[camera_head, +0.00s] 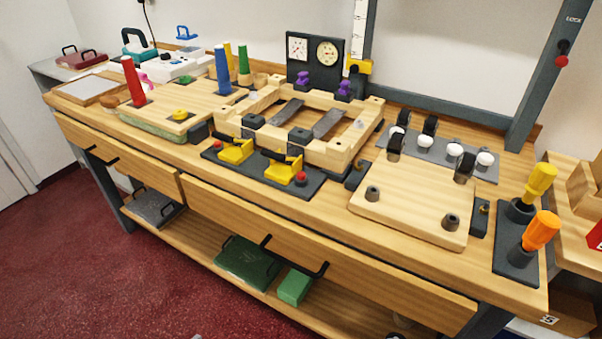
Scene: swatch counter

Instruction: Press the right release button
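A dark base plate (262,171) lies along the front of the workbench, before the wooden frame. It carries two yellow blocks with black handles, a left one (236,152) and a right one (279,172). A small red button (301,178) sits by the right block, near the plate's right end. Another red button (217,146) sits by the left block. I cannot tell whether either button is pressed. Neither of my grippers is in view.
A wooden frame (340,152) stands behind the plate. A pale board (412,206) with dark knobs lies to the right. Yellow (540,183) and orange (541,230) handles stand at the right end. A red-and-black knob (561,61) is on the upright. The bench's front edge is clear.

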